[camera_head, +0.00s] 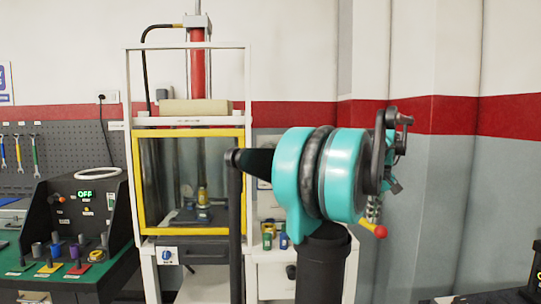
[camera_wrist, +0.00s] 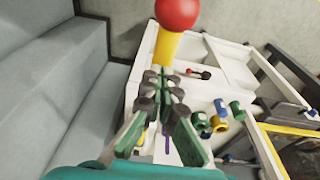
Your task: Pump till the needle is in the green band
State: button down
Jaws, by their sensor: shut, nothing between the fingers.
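The pump handle shows as a yellow lever with a red ball knob (camera_head: 380,232), below my gripper in the head view. In the wrist view the red knob (camera_wrist: 177,12) and its yellow shaft (camera_wrist: 166,48) stand just beyond my fingertips. My gripper (camera_wrist: 160,85) is shut with nothing held; its green fingers and dark pads lie close together. I cannot tell whether the fingertips touch the yellow shaft. My arm hides much of the pump in the head view. No gauge face, needle or green band can be made out.
A yellow-framed press cabinet (camera_head: 190,133) with a red cylinder (camera_head: 197,62) stands at centre left. A black control box (camera_head: 88,207) reading OFF sits on the green bench. Several blue and green fittings (camera_wrist: 219,115) lie on the white cart. A grey wall (camera_wrist: 60,90) is close on one side.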

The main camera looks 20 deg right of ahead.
notch_tip(320, 180, down, 12)
jog(key=shift+s+r, duration=0.2)
jog(key=shift+r, duration=0.05)
dwell(0.8)
jog(key=shift+a+f, duration=0.1)
jog(key=shift+f, duration=0.5)
jog(key=shift+r, duration=0.1)
jog(key=r, duration=1.3)
jog(key=shift+w+r, duration=0.1)
jog(key=shift+w, duration=0.15)
jog(key=shift+f, duration=0.7)
jog(key=shift+r, duration=0.85)
jog(key=s+a+r, duration=0.1)
jog(key=s+r, duration=0.2)
jog(key=r, duration=0.4)
jog(key=shift+s, duration=0.4)
